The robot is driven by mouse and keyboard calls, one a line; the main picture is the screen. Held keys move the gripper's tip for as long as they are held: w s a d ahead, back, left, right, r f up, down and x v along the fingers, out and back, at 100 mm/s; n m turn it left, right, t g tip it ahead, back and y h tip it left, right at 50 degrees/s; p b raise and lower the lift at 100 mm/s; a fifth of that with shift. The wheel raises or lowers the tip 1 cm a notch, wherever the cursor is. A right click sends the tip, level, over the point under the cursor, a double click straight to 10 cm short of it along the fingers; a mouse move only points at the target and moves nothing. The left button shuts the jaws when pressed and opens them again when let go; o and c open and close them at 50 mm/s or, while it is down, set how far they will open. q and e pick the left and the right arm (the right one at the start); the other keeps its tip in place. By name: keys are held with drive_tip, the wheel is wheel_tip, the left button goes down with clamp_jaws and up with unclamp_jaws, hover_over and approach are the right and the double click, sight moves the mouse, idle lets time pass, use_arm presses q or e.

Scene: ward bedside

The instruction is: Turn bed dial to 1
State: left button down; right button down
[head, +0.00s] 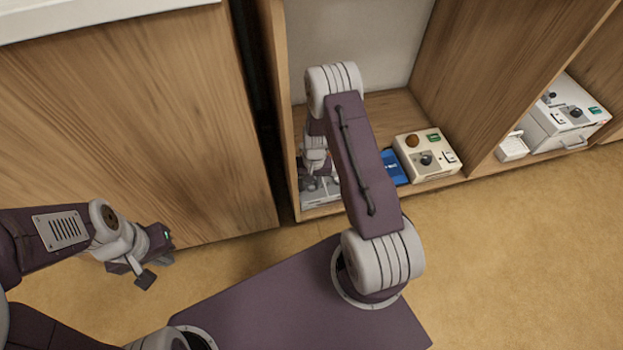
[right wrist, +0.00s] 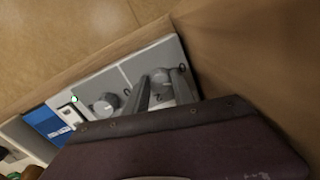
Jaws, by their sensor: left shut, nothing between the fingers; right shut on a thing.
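A grey control panel (right wrist: 125,73) shows in the right wrist view, with a grey dial (right wrist: 159,77) and a second grey knob (right wrist: 104,103). Digits "0" and "2" are printed near the dial; its exact pointing is unclear. My right gripper (right wrist: 161,84) is shut on this dial, one finger on each side. In the head view the panel (head: 322,196) sits low in the cabinet, mostly hidden by my right arm. My left gripper (head: 152,270) is shut and empty, over the floor in front of the wooden front.
A blue box (head: 394,168) and a cream device (head: 428,155) with knobs stand right of the panel on the cabinet floor. Another white device (head: 566,115) stands in the right compartment. Wooden cabinet walls (head: 287,120) closely flank my right arm. Open floor (head: 520,260) lies in front.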

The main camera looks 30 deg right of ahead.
sight(313, 185)
drive_tip(key=c, duration=1.1)
unclamp_jaws()
drive_tip(key=shift+o, duration=0.2)
drive_tip(key=shift+r, duration=0.1)
wheel_tip(313, 185, up, 9)
drive_tip(key=p, duration=0.6)
drive_tip(key=shift+s+d, duration=0.15)
drive_tip(key=shift+d, duration=0.05)
